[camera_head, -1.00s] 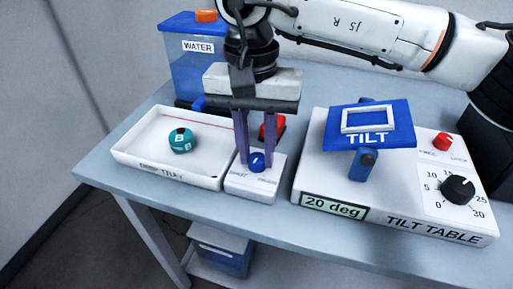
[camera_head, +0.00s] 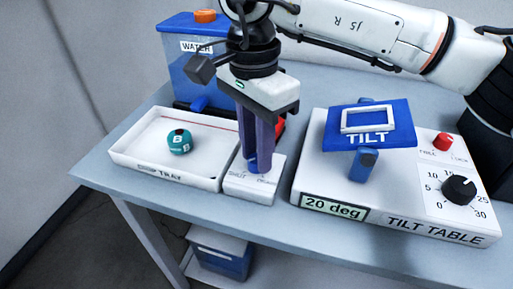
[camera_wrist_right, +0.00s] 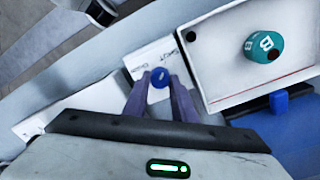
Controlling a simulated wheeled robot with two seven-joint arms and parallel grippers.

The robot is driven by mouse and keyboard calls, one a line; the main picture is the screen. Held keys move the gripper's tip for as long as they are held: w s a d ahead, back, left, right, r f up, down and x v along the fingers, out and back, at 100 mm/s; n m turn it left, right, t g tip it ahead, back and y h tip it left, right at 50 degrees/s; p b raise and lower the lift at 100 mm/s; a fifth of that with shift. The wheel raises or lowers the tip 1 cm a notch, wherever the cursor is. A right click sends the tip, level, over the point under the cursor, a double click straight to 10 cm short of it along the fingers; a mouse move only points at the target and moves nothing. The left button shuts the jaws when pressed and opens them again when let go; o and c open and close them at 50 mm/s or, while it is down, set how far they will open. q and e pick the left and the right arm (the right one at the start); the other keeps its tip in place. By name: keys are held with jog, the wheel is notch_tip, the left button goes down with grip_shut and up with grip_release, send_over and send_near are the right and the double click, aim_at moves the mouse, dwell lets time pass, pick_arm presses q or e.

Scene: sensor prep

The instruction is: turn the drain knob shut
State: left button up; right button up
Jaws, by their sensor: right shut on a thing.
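The drain knob is a small blue knob (camera_head: 253,165) on a white block (camera_head: 249,190) at the right end of the white tray; it also shows in the right wrist view (camera_wrist_right: 159,78). My right gripper (camera_head: 258,164) points down over the block. Its two purple fingers are shut on the knob, one on each side, and hide part of it in the head view. The lettering beside the knob is partly covered. My left gripper is not in view.
The white drip tray (camera_head: 165,176) holds a teal sensor marked B (camera_head: 179,142). A blue water tank (camera_head: 187,75) stands behind. A white tilt table (camera_head: 330,185) with a blue tilt platform (camera_head: 366,127) and black dial (camera_head: 458,190) is close on the right.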

aim_at(255, 156)
dwell(0.4)
jog(key=o, duration=1)
jog(key=shift+o, duration=0.2)
jog(key=shift+r, duration=0.1)
notch_tip(255, 156, up, 10)
jog(key=p, duration=0.1)
jog(key=shift+w+a, duration=0.15)
